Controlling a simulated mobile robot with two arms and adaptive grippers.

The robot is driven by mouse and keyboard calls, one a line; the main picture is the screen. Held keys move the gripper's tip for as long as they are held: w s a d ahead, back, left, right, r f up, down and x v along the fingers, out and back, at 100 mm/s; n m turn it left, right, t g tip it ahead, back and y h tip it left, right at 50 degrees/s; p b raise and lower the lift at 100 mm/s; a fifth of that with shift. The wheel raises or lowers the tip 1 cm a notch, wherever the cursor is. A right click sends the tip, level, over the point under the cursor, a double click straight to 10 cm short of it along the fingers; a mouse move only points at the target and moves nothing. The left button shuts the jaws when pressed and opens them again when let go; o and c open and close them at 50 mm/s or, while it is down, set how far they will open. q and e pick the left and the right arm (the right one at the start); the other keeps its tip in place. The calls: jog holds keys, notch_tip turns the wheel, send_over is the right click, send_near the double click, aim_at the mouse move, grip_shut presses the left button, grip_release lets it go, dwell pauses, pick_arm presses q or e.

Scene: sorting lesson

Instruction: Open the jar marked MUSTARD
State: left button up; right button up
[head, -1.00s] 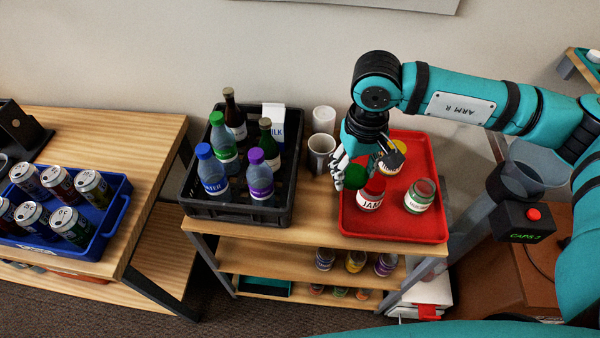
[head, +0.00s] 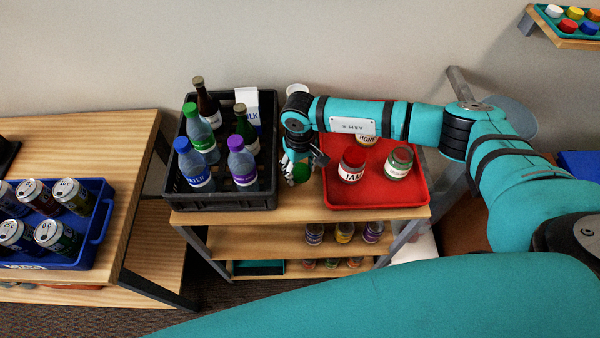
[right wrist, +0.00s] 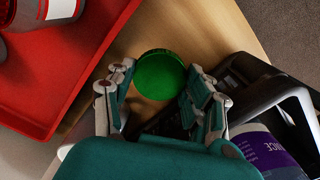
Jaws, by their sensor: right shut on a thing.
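My right gripper (head: 304,163) is shut on a green lid (head: 300,174), held left of the red tray (head: 378,203), between it and the black crate. In the right wrist view the green lid (right wrist: 160,74) sits between both fingers. My left gripper is not in view.
A black crate (head: 220,202) with bottles and a milk carton stands left of my gripper. Several jars are on the lower shelf (head: 270,240). A blue can crate (head: 100,225) is far left; coloured caps (head: 570,14) lie top right.

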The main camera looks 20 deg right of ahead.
aim_at(300, 171)
notch_tip(300, 171, down, 3)
jog(key=shift+f+p, duration=0.2)
jog(key=shift+p, duration=0.25)
jog(key=shift+f, duration=0.3)
jog(key=shift+f, duration=0.15)
jog(key=o, duration=1.3)
